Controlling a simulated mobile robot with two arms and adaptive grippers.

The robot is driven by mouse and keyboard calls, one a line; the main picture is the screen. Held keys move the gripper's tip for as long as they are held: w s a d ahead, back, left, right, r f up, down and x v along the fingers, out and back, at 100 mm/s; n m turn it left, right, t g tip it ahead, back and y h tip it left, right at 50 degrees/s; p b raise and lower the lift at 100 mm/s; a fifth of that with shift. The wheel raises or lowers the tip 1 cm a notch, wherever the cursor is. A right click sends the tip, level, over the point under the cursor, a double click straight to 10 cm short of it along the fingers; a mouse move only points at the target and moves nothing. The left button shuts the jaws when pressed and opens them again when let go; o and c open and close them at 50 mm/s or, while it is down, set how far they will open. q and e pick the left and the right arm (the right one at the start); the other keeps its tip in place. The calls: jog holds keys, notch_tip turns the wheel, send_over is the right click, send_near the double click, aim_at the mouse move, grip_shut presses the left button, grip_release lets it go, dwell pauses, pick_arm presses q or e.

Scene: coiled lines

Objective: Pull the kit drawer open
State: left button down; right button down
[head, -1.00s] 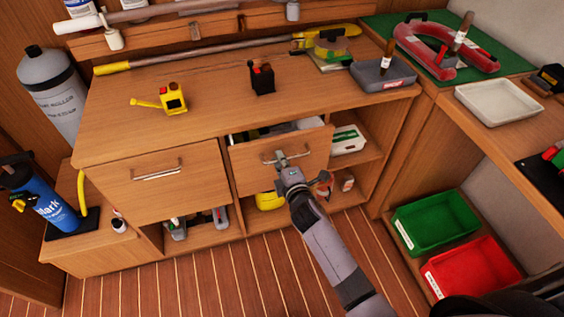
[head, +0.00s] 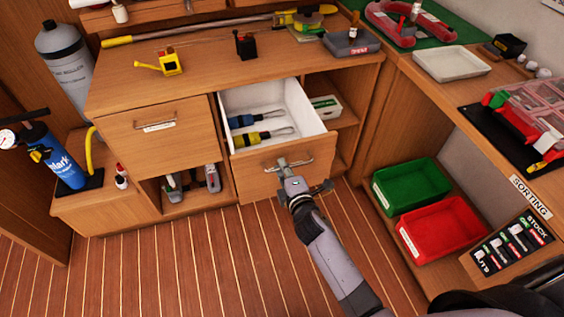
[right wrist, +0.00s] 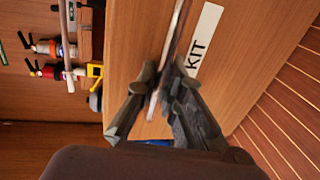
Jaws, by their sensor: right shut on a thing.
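The kit drawer (head: 277,177) stands well out from the bench in the head view. Its white inside shows a blue tool and a yellow tool with metal shafts. My right gripper (head: 283,168) is shut on the bar handle of its front. In the right wrist view the fingers (right wrist: 168,85) close around the handle bar (right wrist: 180,35), beside the white KIT label (right wrist: 203,40) on the drawer front. My left gripper is in neither view.
A closed drawer (head: 160,143) is to the left. Green (head: 411,186) and red (head: 440,230) bins stand low on the right. A blue cylinder (head: 57,160) stands at far left. The plank floor in front (head: 200,270) is clear.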

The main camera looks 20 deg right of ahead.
jog(key=shift+s, duration=0.45)
jog(key=c, duration=2)
grip_release()
jog(key=shift+o, duration=0.2)
jog(key=v, duration=1.2)
